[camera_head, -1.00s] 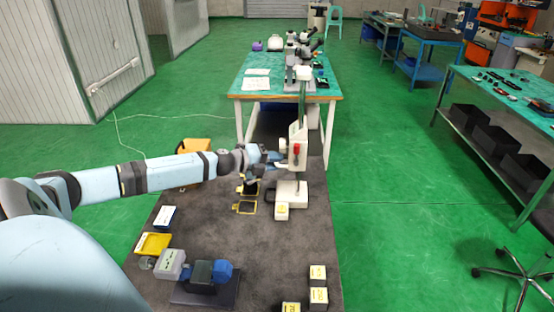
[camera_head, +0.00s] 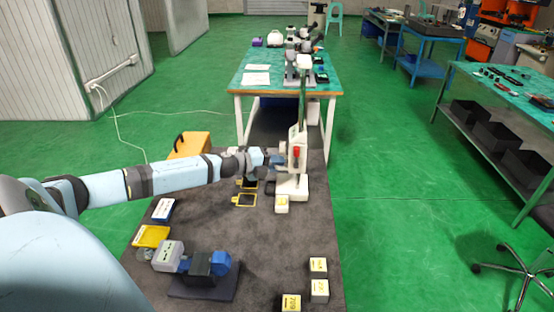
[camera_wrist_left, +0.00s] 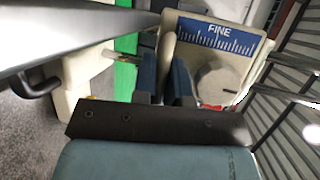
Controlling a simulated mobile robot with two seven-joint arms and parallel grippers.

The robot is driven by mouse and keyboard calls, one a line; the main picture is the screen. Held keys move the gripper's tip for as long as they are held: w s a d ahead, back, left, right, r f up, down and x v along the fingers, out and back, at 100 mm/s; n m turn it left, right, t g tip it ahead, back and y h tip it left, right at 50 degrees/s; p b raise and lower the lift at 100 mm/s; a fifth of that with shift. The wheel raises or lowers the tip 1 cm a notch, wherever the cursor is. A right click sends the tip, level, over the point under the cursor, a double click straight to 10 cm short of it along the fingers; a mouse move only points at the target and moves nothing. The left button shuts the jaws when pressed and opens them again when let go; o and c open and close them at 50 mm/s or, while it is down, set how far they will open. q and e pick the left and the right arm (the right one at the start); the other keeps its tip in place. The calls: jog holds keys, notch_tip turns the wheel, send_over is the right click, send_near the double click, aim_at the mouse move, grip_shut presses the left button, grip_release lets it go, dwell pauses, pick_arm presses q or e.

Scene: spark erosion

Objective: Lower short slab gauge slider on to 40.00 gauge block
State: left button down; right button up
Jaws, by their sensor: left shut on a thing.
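The slab gauge (camera_head: 303,100) stands upright at the far end of the dark mat, with a tall green column. Its white slider (camera_head: 298,140), with a red lever (camera_head: 296,152), sits low on the column, close above the white base. A pale block with a yellow label (camera_head: 282,204) is at the front of the base; its figures are unreadable. My left gripper (camera_head: 274,160) is shut on the slider's left side. In the left wrist view its fingers (camera_wrist_left: 166,82) are beside the slider's "FINE" scale (camera_wrist_left: 218,36). Contact beneath the slider is hidden. My right gripper is out of view.
A blue-and-grey device (camera_head: 205,265) stands at the near left. Several labelled blocks (camera_head: 319,290) stand at the near right. A green-topped table (camera_head: 255,85) is behind. The mat's middle is clear.

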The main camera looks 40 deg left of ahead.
pick_arm(q)
jog(key=shift+f, duration=0.9)
jog(key=shift+r, duration=0.1)
jog(key=c, duration=1.5)
grip_release()
jog(key=shift+o, duration=0.2)
jog(key=v, duration=1.4)
jog(key=shift+b, duration=0.45)
jog(key=shift+w+d, duration=0.1)
